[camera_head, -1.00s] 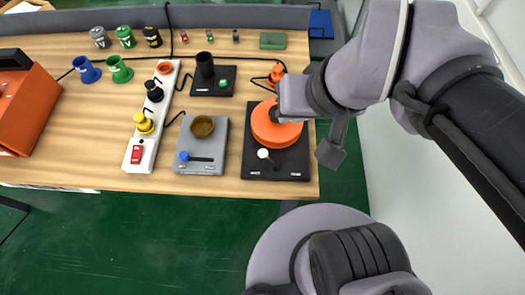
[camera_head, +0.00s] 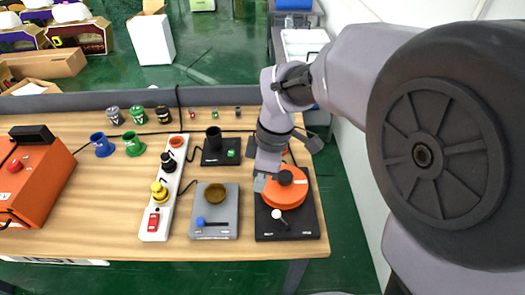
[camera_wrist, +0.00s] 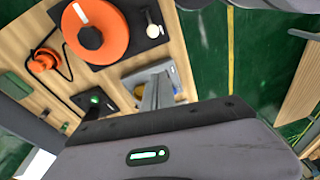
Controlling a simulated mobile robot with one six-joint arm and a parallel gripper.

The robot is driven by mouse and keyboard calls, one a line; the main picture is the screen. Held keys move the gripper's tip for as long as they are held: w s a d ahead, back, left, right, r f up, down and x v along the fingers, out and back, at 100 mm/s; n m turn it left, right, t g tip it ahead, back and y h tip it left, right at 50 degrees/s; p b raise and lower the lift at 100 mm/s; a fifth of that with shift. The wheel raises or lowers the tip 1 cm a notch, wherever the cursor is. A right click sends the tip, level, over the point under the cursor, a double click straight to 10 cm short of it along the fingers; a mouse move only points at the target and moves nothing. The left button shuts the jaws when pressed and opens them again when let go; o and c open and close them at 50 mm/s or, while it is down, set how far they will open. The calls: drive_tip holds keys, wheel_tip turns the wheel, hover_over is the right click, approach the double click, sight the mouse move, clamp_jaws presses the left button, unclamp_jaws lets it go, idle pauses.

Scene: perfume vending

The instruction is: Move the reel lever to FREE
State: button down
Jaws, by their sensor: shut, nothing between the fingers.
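The reel is an orange disc (camera_head: 282,200) with a black centre knob, on a black base (camera_head: 300,226) at the table's front right. Its lever (camera_head: 276,213), a short rod with a white knob, is at the front left of the disc. In the wrist view the disc (camera_wrist: 98,48) is at top left and the lever's white knob (camera_wrist: 154,30) is right of it. My gripper (camera_head: 262,181) is pointing down at the disc's left, behind the lever. Its fingers (camera_wrist: 158,88) are shut and empty, apart from the lever. The base's labels are too small to read.
A grey box (camera_head: 230,229) with a blue-knobbed lever and brown cup stands left of the reel. A white power strip (camera_head: 150,231), a black stand (camera_head: 213,157) and several small cups are further left and behind. An orange machine (camera_head: 35,185) fills the table's left end.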

sight(275, 211)
wheel_tip(275, 211, down, 10)
drive_tip(key=d+b, duration=0.2)
drive_tip(key=b, duration=0.2)
drive_tip(key=shift+s+r, duration=0.15)
drive_tip(key=shift+s, duration=0.3)
drive_tip(key=shift+d, duration=0.2)
drive_tip(key=shift+d+r, duration=0.4)
drive_tip(key=shift+d, duration=0.25)
drive_tip(key=d+p, duration=0.1)
drive_tip(key=d, duration=0.1)
drive_tip(key=d+p, duration=0.1)
drive_tip(key=d, duration=0.2)
drive_tip(key=shift+s+d+r, duration=0.15)
drive_tip(key=shift+r, duration=0.05)
drive_tip(key=shift+f, duration=0.1)
